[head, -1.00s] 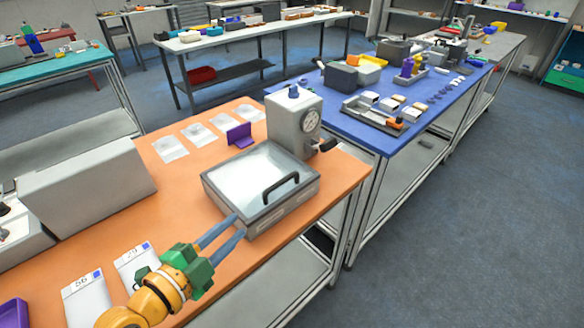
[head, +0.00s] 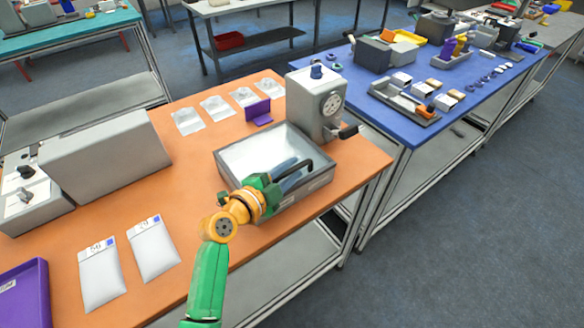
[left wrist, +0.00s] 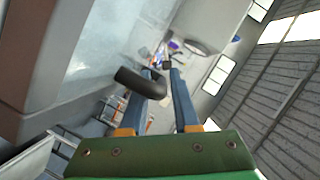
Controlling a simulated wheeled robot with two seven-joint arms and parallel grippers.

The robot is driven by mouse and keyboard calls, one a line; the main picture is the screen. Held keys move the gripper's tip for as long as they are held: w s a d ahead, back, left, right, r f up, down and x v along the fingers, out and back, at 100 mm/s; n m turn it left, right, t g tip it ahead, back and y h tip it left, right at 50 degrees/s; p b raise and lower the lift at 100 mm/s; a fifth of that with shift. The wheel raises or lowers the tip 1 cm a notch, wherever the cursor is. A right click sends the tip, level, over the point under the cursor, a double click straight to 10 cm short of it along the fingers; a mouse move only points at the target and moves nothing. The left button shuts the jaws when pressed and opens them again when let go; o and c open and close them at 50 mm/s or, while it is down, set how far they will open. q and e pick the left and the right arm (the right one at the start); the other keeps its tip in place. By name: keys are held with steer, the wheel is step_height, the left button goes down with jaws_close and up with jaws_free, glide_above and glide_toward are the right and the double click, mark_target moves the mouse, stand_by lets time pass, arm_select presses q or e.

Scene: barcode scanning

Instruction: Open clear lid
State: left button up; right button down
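A grey box (head: 225,170) with a clear, pale lid (head: 258,152) sits at the right part of the orange table; the lid appears closed. A black bar handle (head: 308,163) is on the lid's near right side. My left gripper (head: 292,170) reaches over the lid's front edge with its blue fingers at the handle. In the left wrist view the fingers (left wrist: 164,75) are apart, with the bent end of the black handle (left wrist: 140,82) at the left finger and partly covering it. Whether the fingers touch it is unclear. My right gripper is out of view.
A grey machine with a dial (head: 318,105) and a crank stands just behind the box. A purple stand (head: 258,111) and flat packets (head: 216,107) lie behind. White pouches (head: 98,275), a purple tray (head: 25,295) and a grey case (head: 108,160) are at left.

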arm_select(q)
steer(key=shift+d, duration=0.1)
steer(key=shift+w, duration=0.1)
jaws_close()
stand_by(1.4)
